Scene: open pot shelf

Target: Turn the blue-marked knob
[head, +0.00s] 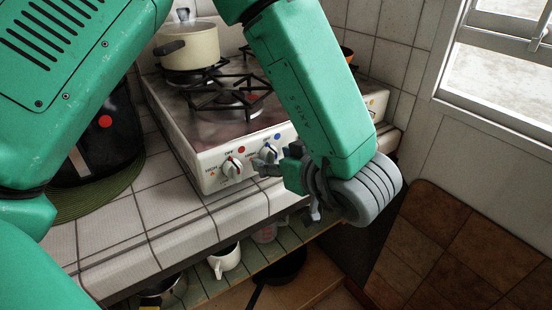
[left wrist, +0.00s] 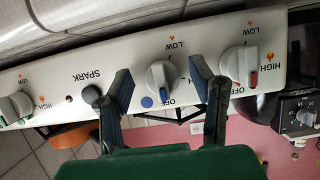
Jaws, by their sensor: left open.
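The stove's cream front panel (head: 215,180) carries the knobs. The blue-marked knob (left wrist: 162,77) is a pale round knob with a blue pointer tip, beside a blue dot on the panel in the left wrist view. In the head view this knob (head: 267,153) is partly covered by my left gripper (head: 268,165). My left gripper is open in the left wrist view (left wrist: 161,80), with one finger on each side of the blue-marked knob and gaps between. The red-marked knob (left wrist: 242,66) is just beyond the right finger. My right gripper is not in view.
A green-marked knob (left wrist: 15,106) and a dark spark button (left wrist: 91,94) share the panel. A cream pot (head: 187,46) stands on a rear burner. A dark container (head: 105,140) stands on a green mat. A white mug (head: 224,261) and pans are on the shelf below.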

